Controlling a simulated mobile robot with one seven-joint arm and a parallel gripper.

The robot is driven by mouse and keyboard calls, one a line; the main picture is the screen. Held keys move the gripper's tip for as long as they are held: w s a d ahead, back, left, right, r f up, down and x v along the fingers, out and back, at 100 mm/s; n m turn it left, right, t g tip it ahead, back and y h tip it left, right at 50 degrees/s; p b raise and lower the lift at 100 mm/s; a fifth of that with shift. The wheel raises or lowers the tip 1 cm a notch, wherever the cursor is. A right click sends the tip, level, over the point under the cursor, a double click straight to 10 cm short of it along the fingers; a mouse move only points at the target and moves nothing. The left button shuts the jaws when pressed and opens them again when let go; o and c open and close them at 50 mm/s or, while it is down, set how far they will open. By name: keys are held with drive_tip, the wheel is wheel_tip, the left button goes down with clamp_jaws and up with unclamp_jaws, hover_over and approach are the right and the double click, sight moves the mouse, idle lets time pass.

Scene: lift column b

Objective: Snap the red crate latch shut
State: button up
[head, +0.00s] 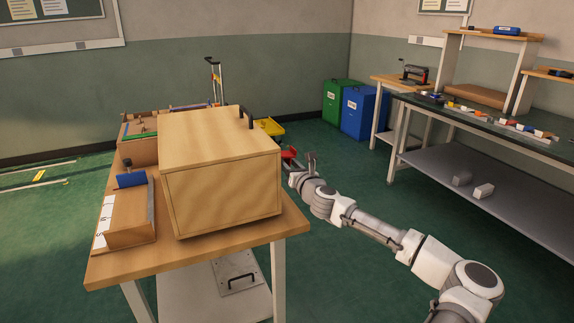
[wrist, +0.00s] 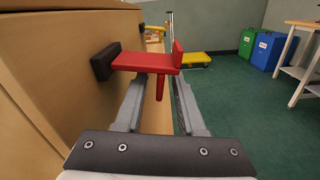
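The wooden crate (head: 222,190) stands on a wooden table, with its right side facing my gripper (head: 300,168). The red latch (wrist: 147,62) sticks out from a black mount (wrist: 104,62) on that side, a flat arm with an upturned end and a short stem hanging below. A small part of the red latch (head: 288,154) shows in the head view beside my gripper. In the wrist view, my gripper (wrist: 160,84) is open, its fingers apart on either side of the stem. I cannot tell whether a fingertip touches the latch.
The table (head: 190,251) also holds a wooden tray (head: 130,218) with a blue-topped item on the left. Green (head: 338,101) and blue (head: 358,112) bins and a workbench (head: 485,120) stand at the back right. Open green floor lies right of the crate.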

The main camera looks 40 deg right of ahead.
drive_tip(key=shift+w, duration=0.2)
clamp_jaws()
